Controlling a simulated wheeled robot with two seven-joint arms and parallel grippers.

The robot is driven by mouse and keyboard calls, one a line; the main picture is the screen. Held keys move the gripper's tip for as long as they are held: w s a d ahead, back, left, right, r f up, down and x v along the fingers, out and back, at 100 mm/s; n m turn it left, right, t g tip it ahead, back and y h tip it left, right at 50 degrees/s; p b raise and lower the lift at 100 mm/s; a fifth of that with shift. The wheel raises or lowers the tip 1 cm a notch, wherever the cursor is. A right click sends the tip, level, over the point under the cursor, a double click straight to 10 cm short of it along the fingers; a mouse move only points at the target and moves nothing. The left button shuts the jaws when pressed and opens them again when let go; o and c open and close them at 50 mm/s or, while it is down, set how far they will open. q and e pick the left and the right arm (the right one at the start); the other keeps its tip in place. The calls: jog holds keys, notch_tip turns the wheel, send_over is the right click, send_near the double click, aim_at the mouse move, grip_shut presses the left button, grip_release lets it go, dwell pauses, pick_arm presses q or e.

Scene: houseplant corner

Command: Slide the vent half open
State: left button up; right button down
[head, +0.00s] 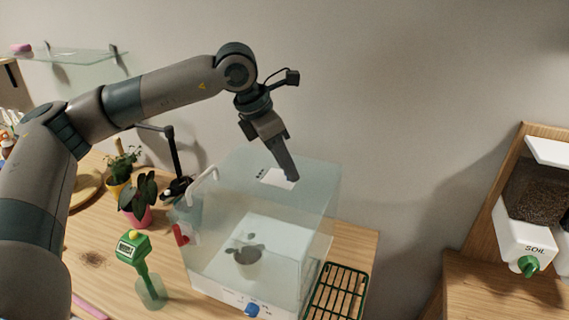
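The vent (277,179) shows as a small white patch on the top of a clear, box-shaped propagator (209,238). Three small dark marks sit beside it. My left gripper (290,176) reaches down from above with its fingertips at the right part of the vent, and partly covers it. I cannot tell whether the fingertips touch it. The fingers show as one dark block, so whether they are open or shut is unclear. How far the vent is open is also unclear. My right gripper is out of view.
Inside the propagator is a small potted plant (246,254). To its left stand a green meter (133,246), a plant in a pink pot (139,217) and a dark lamp (174,160). A green rack (338,292) lies to its right. A soil dispenser (524,240) is far right.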

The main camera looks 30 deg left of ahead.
aim_at(273, 184)
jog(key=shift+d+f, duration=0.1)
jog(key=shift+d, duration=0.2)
